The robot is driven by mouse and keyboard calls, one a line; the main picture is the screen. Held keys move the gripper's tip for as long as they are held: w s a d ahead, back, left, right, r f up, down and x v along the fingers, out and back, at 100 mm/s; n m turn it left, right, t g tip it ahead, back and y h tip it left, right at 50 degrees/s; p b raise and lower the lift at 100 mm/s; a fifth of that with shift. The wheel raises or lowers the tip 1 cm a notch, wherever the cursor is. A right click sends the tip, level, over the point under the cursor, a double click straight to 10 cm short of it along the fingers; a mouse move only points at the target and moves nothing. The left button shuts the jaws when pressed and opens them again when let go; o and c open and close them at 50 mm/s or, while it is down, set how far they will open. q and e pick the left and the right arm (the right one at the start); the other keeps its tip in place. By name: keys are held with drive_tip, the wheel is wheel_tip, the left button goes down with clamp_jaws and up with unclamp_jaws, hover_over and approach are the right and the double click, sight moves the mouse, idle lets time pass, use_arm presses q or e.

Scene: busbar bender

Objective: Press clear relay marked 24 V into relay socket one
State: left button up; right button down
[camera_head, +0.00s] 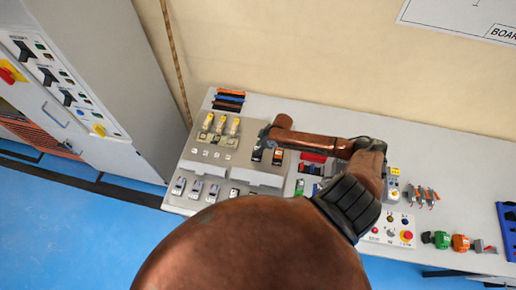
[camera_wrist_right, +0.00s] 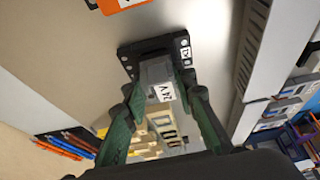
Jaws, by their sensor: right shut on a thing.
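The clear relay (camera_wrist_right: 158,74), with a white label reading 24V, is held between the fingers of my right gripper (camera_wrist_right: 160,100). The far end of the relay meets or overlaps a black relay socket (camera_wrist_right: 131,58) with screw holes at its ends; I cannot tell whether it is seated. In the head view my right gripper (camera_head: 262,142) is over the panel at a dark socket (camera_head: 257,155). The relay is hidden there by the gripper. Beside it to the right is a second dark socket with an orange part (camera_head: 277,157). My left gripper is not in view.
Yellow-topped parts (camera_head: 221,125) stand left of the gripper on the grey panel. A control box with buttons (camera_head: 395,228) is further right.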

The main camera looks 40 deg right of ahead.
drive_tip(key=shift+f, duration=0.35)
drive_tip(key=c, duration=1.5)
unclamp_jaws()
drive_tip(key=v, duration=1.2)
drive_tip(key=shift+d, duration=0.1)
